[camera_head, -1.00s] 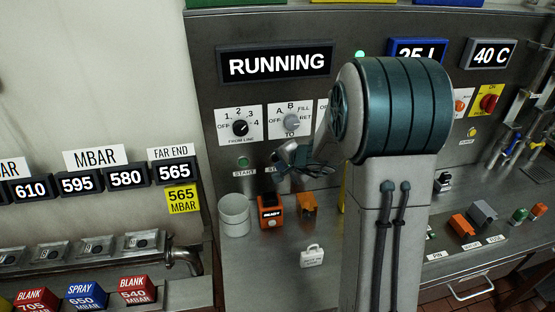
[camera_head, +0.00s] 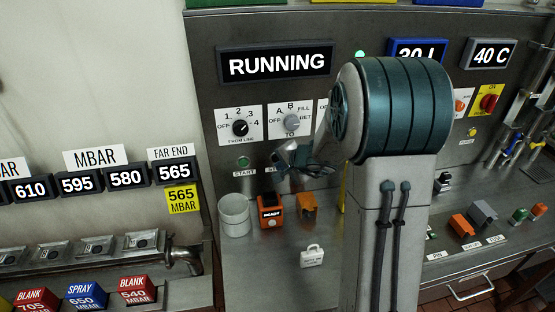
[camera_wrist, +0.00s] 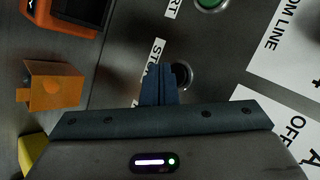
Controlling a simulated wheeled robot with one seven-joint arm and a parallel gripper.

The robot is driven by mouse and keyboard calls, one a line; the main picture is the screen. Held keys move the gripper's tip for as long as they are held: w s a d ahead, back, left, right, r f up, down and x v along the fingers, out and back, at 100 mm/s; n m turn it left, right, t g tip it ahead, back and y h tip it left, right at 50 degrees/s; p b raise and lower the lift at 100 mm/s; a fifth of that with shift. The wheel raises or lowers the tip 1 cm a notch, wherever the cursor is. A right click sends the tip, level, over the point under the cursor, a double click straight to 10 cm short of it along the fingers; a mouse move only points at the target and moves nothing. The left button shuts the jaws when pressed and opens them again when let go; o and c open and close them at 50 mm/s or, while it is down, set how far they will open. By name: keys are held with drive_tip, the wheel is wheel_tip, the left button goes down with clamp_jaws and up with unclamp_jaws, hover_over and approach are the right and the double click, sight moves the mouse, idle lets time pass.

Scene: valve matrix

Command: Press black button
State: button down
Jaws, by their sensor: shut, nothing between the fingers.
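The black button (camera_wrist: 184,76) shows in the wrist view as a dark round cap in a pale ring, beside a label that begins "ST" and is partly covered. My gripper (camera_wrist: 158,72) is shut and empty. Its fingertips overlap the left part of the button in the wrist view, and I cannot tell whether they touch it. In the head view my gripper (camera_head: 298,168) is at the panel below the selector dials, and it hides the black button there.
A green START button (camera_head: 243,162) is to the left on the panel. Selector dials (camera_head: 240,127) sit above. A white cup (camera_head: 233,214), an orange device (camera_head: 270,211) and an orange-brown box (camera_head: 307,206) stand on the counter below. The display reads "RUNNING" (camera_head: 278,64).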

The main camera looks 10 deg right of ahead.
drive_tip(key=shift+w, duration=0.1)
drive_tip(key=shift+w, duration=0.35)
drive_tip(key=shift+w+b, duration=0.35)
drive_tip(key=shift+w, duration=0.05)
idle(0.9)
drive_tip(key=shift+s, duration=0.1)
drive_tip(key=shift+s+b, duration=0.65)
drive_tip(key=shift+s, duration=0.05)
drive_tip(key=s+b, duration=0.2)
drive_tip(key=s, duration=0.3)
idle(0.5)
